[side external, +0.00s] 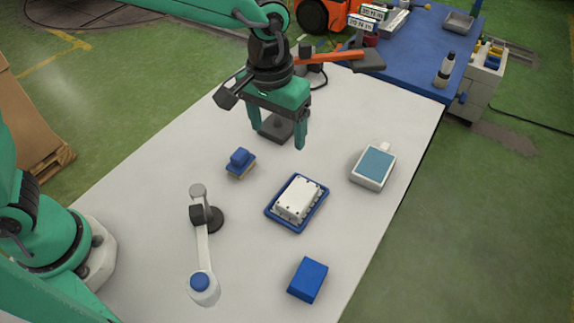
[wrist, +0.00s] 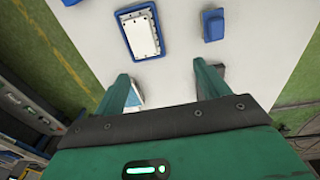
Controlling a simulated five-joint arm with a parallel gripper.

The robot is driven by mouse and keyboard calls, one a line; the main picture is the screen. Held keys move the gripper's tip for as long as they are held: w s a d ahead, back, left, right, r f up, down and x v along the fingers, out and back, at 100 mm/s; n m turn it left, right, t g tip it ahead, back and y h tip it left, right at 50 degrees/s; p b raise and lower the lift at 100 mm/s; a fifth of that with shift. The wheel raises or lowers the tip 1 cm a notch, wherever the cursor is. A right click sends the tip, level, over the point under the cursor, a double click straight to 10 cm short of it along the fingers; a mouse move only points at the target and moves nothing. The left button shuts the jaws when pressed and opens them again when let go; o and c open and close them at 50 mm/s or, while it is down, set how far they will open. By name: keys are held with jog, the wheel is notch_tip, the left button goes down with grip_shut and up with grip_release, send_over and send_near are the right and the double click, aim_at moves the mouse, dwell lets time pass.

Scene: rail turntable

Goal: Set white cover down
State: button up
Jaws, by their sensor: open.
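The white cover (side external: 298,199) is a ribbed rectangular block with small dark studs along its edges. It lies flat in a blue-rimmed tray (side external: 270,214) on the white table. In the wrist view the white cover (wrist: 141,35) shows at the top, inside the blue rim (wrist: 127,47) of the tray. My gripper (side external: 278,140) is open and empty, above the table and apart from the cover, farther back in the side view. Its two green fingers also show in the wrist view (wrist: 163,85), below the cover in the picture.
A blue-topped block (side external: 240,163) and a lamp-like arm (side external: 203,245) stand left of the tray. A blue box (side external: 307,280) lies in front. A device with a teal screen (side external: 374,165) is at right. A dark block is under my gripper, with a hammer (side external: 330,57) behind.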

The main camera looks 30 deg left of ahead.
jog(key=s+a+r+t, duration=0.1)
jog(key=s+a+r, duration=0.1)
jog(key=a+r, duration=0.5)
jog(key=s+a+t, duration=0.4)
jog(key=s+a, duration=0.8)
jog(key=a, duration=0.5)
jog(key=shift+s+r, duration=0.25)
jog(key=shift+s, duration=0.05)
